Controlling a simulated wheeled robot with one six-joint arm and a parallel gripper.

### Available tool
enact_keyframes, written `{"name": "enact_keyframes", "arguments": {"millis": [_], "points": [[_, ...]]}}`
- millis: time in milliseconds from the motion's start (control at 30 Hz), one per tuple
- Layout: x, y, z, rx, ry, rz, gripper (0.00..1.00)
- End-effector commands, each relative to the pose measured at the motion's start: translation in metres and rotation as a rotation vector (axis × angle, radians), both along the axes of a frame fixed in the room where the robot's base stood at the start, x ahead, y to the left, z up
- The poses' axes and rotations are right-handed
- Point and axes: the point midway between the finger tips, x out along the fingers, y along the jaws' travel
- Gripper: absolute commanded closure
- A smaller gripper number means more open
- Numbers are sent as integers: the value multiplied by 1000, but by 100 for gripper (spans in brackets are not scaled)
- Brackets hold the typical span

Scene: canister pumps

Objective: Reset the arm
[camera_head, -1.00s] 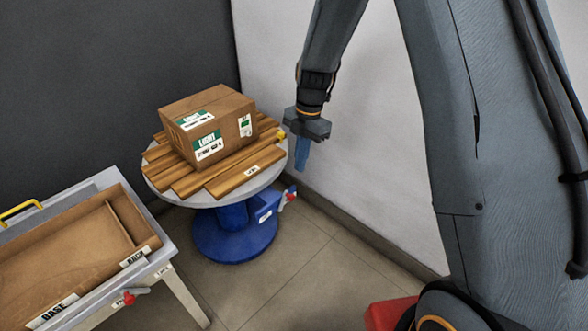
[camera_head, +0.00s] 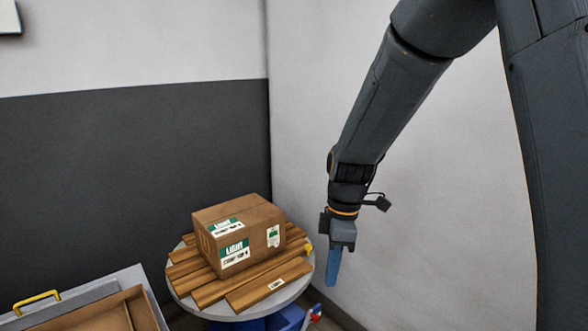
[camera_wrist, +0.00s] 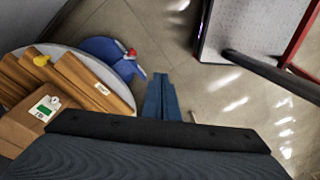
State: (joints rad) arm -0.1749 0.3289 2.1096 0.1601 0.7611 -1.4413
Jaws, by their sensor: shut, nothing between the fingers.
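My gripper (camera_head: 333,268) hangs from my arm with its blue fingers pointing down, to the right of the round table (camera_head: 184,302). The fingers are together and hold nothing. In the wrist view the gripper (camera_wrist: 161,84) points over bare floor, beside the table's edge. My arm comes down from the upper right in the head view.
A cardboard box (camera_head: 240,236) labelled LIGHT sits on wooden slats (camera_head: 268,286) on the round table. A tray with a yellow handle (camera_head: 37,302) is at the lower left. A white wall (camera_head: 450,220) stands behind my arm. The wrist view shows a red-framed platform (camera_wrist: 247,28).

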Motion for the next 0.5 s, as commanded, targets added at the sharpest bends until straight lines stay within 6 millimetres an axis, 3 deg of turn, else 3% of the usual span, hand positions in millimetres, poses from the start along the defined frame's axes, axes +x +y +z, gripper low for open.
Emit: {"name": "enact_keyframes", "arguments": {"millis": [33, 200, 300, 500], "points": [[-16, 0, 14, -9, 0, -94, 100], [-69, -2, 46, -40, 12, -449, 100], [-99, -5, 58, -53, 20, -645, 100], [-140, -11, 69, -69, 29, -921, 100]]}}
